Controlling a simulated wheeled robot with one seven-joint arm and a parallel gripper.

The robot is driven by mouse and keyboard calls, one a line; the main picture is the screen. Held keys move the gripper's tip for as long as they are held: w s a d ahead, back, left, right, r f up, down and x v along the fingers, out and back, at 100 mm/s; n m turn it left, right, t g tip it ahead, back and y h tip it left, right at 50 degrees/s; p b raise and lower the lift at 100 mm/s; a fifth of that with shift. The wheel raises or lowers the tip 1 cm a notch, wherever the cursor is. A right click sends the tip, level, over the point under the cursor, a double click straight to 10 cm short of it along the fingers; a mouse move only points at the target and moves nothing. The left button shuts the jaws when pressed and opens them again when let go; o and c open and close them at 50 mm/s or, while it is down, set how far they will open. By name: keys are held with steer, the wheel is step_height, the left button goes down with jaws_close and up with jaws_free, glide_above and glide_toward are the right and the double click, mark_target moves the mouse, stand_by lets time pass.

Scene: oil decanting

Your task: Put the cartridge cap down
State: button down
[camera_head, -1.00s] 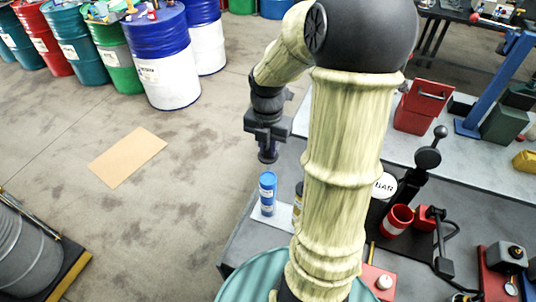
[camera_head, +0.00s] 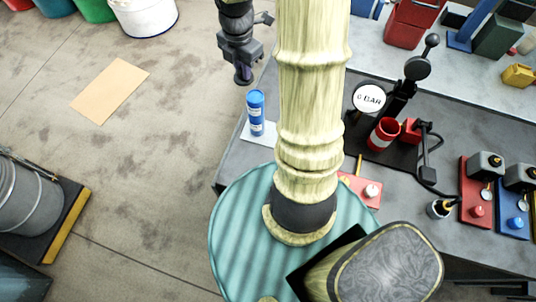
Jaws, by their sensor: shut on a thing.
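My gripper (camera_head: 243,78) hangs in the upper middle of the head view, left of my arm. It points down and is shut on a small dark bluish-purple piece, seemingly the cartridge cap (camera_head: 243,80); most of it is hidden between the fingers. A blue cartridge (camera_head: 256,113) with a white label stands upright on a pale pad (camera_head: 264,140) at the left edge of the grey workbench (camera_head: 233,160). In the picture the gripper is just above and slightly left of this cartridge, apart from it.
A round "BAR" gauge (camera_head: 369,98), a red-and-white cup (camera_head: 384,134) and a black lever press (camera_head: 404,90) stand right of my arm. Red (camera_head: 477,209) and blue (camera_head: 514,220) plates with fittings lie farther right. A tan sheet (camera_head: 110,90) lies on open floor at left.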

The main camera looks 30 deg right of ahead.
steer(key=w+a+f+m, duration=0.1)
steer(key=a+f+m, duration=0.2)
steer(key=f+m, duration=0.4)
steer(key=w+a+f+m, duration=0.2)
steer(key=a+f+m, duration=0.1)
steer(key=f+m, duration=0.4)
steer(key=w+a+f+m, duration=0.2)
steer(key=a+f+m, duration=0.2)
steer(key=f+m, duration=0.3)
step_height(320, 180, down, 3)
steer(key=shift+w+f+b, duration=0.2)
steer(key=shift+w+b, duration=0.05)
steer(key=shift+b, duration=0.2)
steer(key=shift+s, duration=0.1)
